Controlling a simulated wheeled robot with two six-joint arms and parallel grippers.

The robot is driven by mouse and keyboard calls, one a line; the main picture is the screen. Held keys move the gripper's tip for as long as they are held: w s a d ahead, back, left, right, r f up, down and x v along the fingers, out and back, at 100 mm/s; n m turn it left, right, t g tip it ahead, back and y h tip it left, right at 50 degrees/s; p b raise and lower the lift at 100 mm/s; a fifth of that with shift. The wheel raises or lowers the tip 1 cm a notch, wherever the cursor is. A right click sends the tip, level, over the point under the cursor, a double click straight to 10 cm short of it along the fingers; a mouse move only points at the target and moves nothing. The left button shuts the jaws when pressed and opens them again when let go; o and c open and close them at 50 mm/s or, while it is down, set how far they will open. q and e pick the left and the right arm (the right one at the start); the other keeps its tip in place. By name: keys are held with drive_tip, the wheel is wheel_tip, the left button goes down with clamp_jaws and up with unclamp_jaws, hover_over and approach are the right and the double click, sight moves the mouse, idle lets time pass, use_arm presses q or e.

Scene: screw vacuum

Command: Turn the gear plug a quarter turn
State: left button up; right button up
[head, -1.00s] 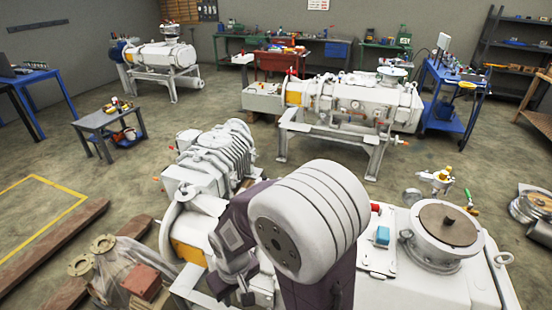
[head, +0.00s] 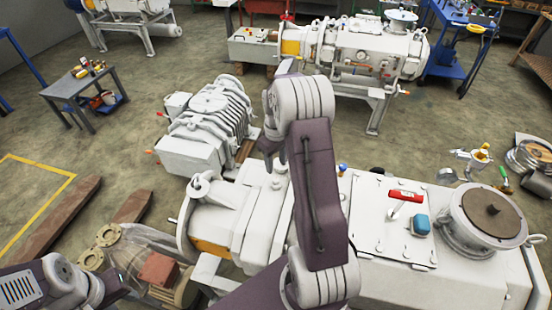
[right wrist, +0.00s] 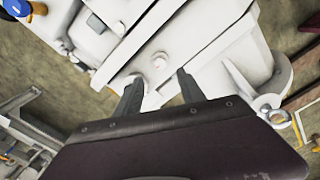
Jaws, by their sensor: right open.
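My right gripper (head: 270,164) hangs over the white gear end of the near vacuum pump (head: 222,222), its fingers pointing down. In the right wrist view its two dark fingers (right wrist: 160,76) are apart, with nothing between them. A small round white plug (right wrist: 160,61) shows on the white housing just beyond the fingertips, roughly centred between them. It looks like the gear plug, and the fingers appear not to touch it. In the head view the plug is hard to make out near the gripper. My left arm enters at the lower left; its gripper is dark and unclear (head: 116,284).
A ribbed pump part (head: 208,120) stands behind. A wrapped motor (head: 150,270) stands at the lower left.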

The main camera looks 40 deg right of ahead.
sight(275, 179)
wheel_tip(275, 179, down, 8)
drive_tip(key=shift+w+a+f+p, duration=0.1)
drive_tip(key=shift+f+p, duration=0.15)
drive_tip(key=shift+p, duration=0.1)
drive_tip(key=shift+w+f, duration=0.15)
drive_tip(key=shift+f, duration=0.15)
drive_tip(key=shift+c, duration=0.4)
clamp_jaws()
drive_tip(key=n+p, duration=0.1)
drive_tip(key=n, duration=0.2)
drive_tip(key=shift+r, duration=0.2)
drive_tip(key=n, duration=0.4)
drive_tip(key=shift+n, duration=0.3)
drive_tip(key=shift+f+n+p, duration=0.1)
drive_tip(key=shift+n+p, duration=0.2)
drive_tip(key=shift+n, duration=0.8)
